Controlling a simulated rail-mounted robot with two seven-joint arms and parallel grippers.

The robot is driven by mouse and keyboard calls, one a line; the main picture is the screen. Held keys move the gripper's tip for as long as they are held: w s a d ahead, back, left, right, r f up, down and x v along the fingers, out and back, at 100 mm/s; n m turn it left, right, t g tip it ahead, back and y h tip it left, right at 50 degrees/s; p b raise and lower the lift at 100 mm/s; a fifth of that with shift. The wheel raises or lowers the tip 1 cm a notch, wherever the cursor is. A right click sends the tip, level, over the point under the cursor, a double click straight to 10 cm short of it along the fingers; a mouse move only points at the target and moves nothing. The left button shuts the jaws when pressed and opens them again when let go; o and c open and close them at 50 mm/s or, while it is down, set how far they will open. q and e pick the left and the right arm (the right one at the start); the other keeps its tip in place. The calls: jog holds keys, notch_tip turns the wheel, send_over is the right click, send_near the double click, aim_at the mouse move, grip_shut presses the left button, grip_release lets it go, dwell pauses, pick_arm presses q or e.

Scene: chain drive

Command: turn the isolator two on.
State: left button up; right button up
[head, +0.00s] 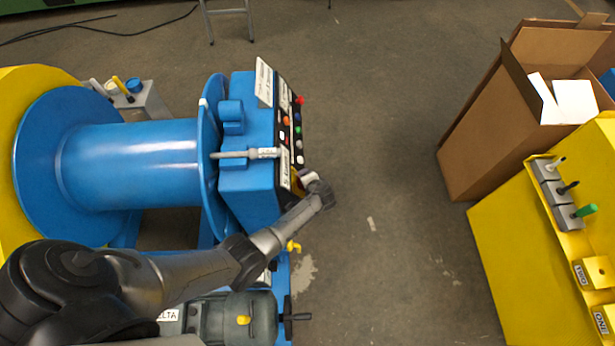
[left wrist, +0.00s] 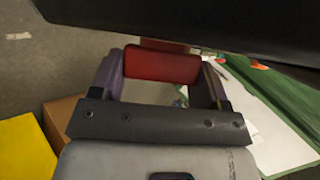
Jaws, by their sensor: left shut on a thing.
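My left gripper (head: 304,179) is at the front face of the blue control cabinet (head: 250,195), at its lower right corner in the head view. In the left wrist view the gripper (left wrist: 160,72) has its two fingers on either side of a red block-like handle (left wrist: 162,66) and is shut on it. The handle looks like an isolator knob, but no label on it is readable, and its on or off position cannot be told. In the head view the gripper and wrist mostly hide it. My right gripper is not in view.
Coloured buttons (head: 298,130) line the cabinet face above the gripper. A blue drum (head: 130,165) stands left. A yellow box (head: 500,250) with several levers and a cardboard box (head: 470,150) stand right. The floor (head: 390,200) between is clear.

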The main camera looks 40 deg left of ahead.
pick_arm(q)
jog(key=shift+r+m+h+p, duration=0.1)
jog(key=shift+m+h+p, duration=0.3)
jog(key=shift+h+p, duration=0.3)
jog(key=o, duration=0.9)
jog(key=shift+o, duration=0.2)
jog(key=shift+d+r+p, duration=0.2)
jog(key=shift+r+p, duration=0.05)
jog(key=shift+p, duration=0.05)
jog(key=p+v, duration=0.4)
jog(key=v, duration=0.9)
